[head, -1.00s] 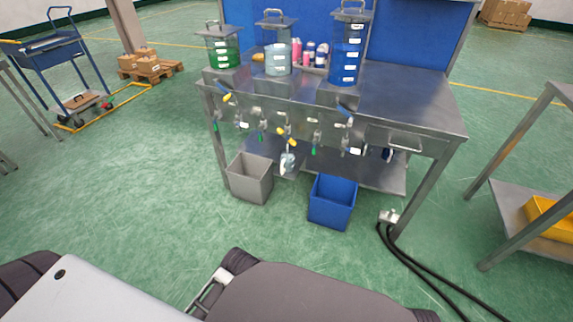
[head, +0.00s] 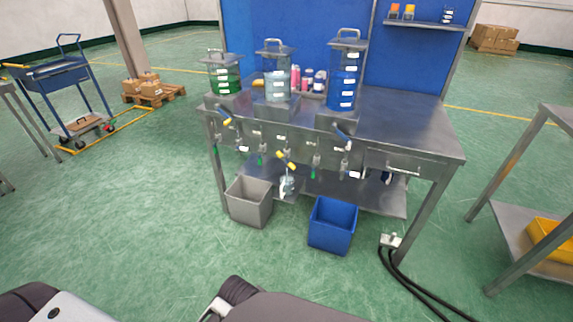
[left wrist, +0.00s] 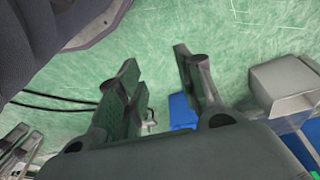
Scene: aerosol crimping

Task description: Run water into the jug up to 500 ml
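A small clear jug (head: 287,185) shows below the middle tap with the yellow handle (head: 286,160), at the lower shelf of the steel bench. Its marks and any water in it are too small to read. A tank of pale clear liquid (head: 277,87) stands on the bench above, between a green tank (head: 225,77) and a blue tank (head: 345,83). My left gripper (left wrist: 155,57) is open and empty in the left wrist view, over the green floor. Dark finger-like parts at that view's lower left may be my right gripper, but their state is unclear. The head view shows neither gripper.
A grey bin (head: 248,203) and a blue bin (head: 333,226) stand on the floor before the bench. Black cables (head: 400,270) run from a socket box (head: 391,241) at the bench's right leg. Another table (head: 530,225) stands at right.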

